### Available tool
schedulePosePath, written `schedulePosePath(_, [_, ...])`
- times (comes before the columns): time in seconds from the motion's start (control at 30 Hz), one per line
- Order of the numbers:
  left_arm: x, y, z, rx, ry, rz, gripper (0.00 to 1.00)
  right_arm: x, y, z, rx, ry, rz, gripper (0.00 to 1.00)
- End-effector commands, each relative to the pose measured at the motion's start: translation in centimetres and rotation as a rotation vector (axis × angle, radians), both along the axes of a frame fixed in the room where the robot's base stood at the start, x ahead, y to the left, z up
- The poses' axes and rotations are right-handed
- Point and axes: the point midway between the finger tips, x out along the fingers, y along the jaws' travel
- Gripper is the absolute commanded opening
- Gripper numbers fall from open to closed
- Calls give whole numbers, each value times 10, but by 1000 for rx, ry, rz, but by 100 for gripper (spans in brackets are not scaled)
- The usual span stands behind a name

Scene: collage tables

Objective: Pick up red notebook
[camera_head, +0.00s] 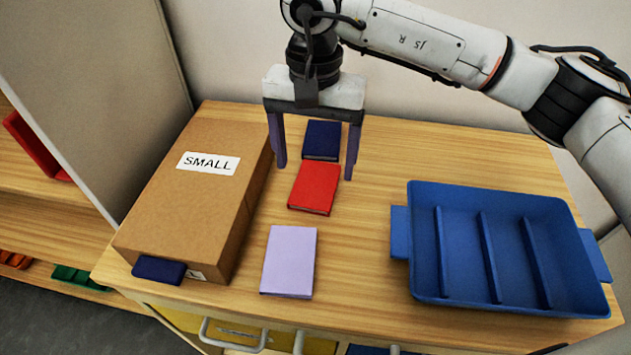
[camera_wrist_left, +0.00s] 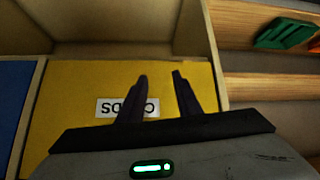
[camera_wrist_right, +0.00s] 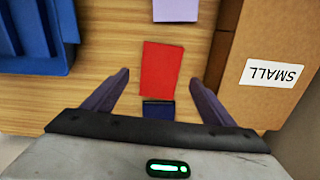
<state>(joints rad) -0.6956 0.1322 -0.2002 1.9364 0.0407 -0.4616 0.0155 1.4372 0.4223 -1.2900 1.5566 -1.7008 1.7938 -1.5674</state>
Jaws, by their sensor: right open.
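The red notebook (camera_head: 315,188) lies flat on the wooden table, between a navy notebook (camera_head: 322,140) behind it and a lilac notebook (camera_head: 289,262) in front. My right gripper (camera_head: 314,172) is open and empty, pointing down above the table around the red and navy notebooks. In the right wrist view the red notebook (camera_wrist_right: 161,69) shows between and beyond the open fingers (camera_wrist_right: 160,77), apart from both. My left gripper is out of the head view. In the left wrist view its fingers (camera_wrist_left: 160,75) are apart with nothing between them, before a yellow panel.
A brown cardboard box (camera_head: 205,185) labelled SMALL stands left of the notebooks, with a dark blue piece (camera_head: 158,270) at its front edge. A blue divided tray (camera_head: 425,285) sits at the right. Bare table (camera_head: 365,225) lies between notebooks and tray.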

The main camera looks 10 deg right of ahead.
Motion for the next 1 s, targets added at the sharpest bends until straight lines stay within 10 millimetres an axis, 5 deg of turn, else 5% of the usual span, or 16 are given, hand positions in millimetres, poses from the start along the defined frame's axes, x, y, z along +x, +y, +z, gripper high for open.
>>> schedulePosePath(0.3, [1,1,7,-1,-3,4,31,-5,1,-43,2,4,-1,78])
schedulePosePath(0.6, [8,4,8,2,-14,9,31,-4,1,-49,1,0,-1,78])
schedulePosePath(0.87, [8,4,9,2,-16,9,31,-5,1,-49,2,1,-1,36])
schedulePosePath(1.0, [7,4,10,1,-15,8,31,-4,1,-48,3,1,-1,32])
